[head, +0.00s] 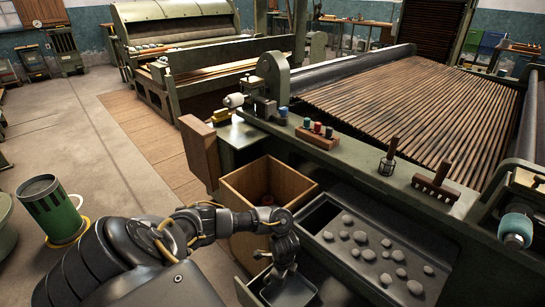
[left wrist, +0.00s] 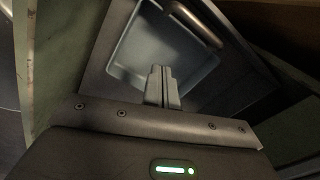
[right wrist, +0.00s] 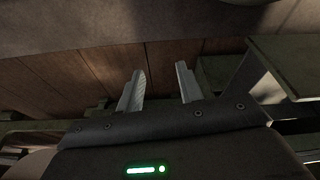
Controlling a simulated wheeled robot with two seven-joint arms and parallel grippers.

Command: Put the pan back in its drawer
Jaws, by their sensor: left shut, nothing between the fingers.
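A grey-blue, square, shallow pan (head: 290,291) lies at the bottom of the head view, inside what looks like an open dark drawer (head: 245,292) at the machine's front. In the left wrist view the pan (left wrist: 140,55) fills the upper middle, with a rounded bar like a handle (left wrist: 195,22) at its upper right. My left gripper (head: 283,272) is shut and empty, pointing down over the pan; its fingertips (left wrist: 162,70) overlap the pan in view. I cannot tell whether they touch it. My right gripper (right wrist: 160,72) is open and empty, and is outside the head view.
An open wooden bin (head: 258,178) stands just behind my left forearm. A dark tray with grey stones (head: 375,250) is to its right. Tools and a peg block (head: 317,133) sit on the machine's ledge. A green bucket (head: 52,208) stands on the floor at left.

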